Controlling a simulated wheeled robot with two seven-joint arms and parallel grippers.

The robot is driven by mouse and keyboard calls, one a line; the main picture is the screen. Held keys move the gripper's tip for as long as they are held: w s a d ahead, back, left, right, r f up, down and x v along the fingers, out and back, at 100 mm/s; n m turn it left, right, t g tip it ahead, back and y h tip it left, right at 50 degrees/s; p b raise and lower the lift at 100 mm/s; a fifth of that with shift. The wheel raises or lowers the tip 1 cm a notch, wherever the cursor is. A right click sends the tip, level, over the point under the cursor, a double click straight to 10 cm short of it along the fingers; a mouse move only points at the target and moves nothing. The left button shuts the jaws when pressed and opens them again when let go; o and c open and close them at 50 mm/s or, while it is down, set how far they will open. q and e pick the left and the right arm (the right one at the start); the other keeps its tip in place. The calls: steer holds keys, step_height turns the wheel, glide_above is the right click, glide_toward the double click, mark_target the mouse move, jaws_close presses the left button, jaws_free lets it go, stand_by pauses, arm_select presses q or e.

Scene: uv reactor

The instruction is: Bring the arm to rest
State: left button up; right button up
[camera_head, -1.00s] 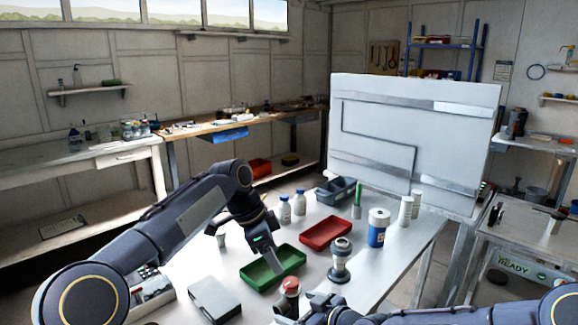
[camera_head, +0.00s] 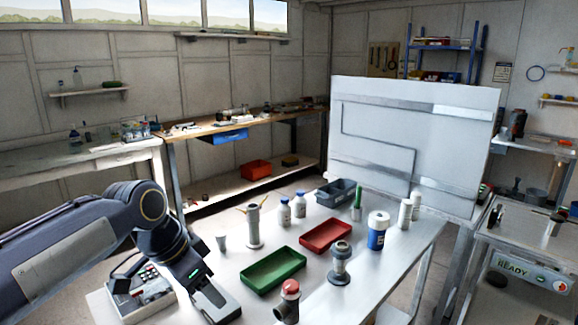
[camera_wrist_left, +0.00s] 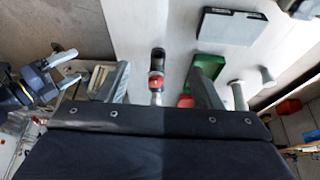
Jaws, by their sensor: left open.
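My left arm comes in from the left of the head view. A red-topped dark fitting (camera_wrist_left: 156,72) shows beyond the gap. My right gripper (camera_wrist_left: 62,72) shows at the left of the wrist view, its fingers apart and empty. It is outside the head view.
A green tray (camera_head: 273,270), a red tray (camera_head: 325,236), a grey flanged fitting (camera_head: 340,264) and a grey cylinder with prongs (camera_head: 254,228) stand mid-table. A keypad device (camera_head: 140,293) is beside the left gripper. A large white panel (camera_head: 414,140) stands at the back.

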arm_select(q)
steer(key=s+a+f+n+t, duration=0.1)
steer(key=s+f+n, duration=0.4)
steer(key=s, duration=0.6)
steer(key=s+a+f+n+t, duration=0.1)
steer(key=s+a+f+n, duration=0.3)
steer(key=s, duration=0.6)
step_height(320, 180, down, 2)
steer(key=shift+s+a+n+t+p, duration=0.2)
steer(key=shift+s+n+t+p, duration=0.2)
steer(key=shift+n, duration=0.7)
arm_select(e)
steer(key=s+d+r+m, duration=0.1)
steer(key=s+m, duration=0.1)
steer(key=s, duration=0.4)
steer(key=s+d+r+m, duration=0.1)
steer(key=s+r+m, duration=0.1)
steer(key=s, duration=0.3)
steer(key=s+d+r+m+g, duration=0.1)
steer(key=s+d+m, duration=0.1)
steer(key=s, duration=0.4)
steer(key=shift+s+r+m+y, duration=0.3)
steer(key=shift+s+r+m, duration=0.05)
steer(key=shift+m, duration=0.35)
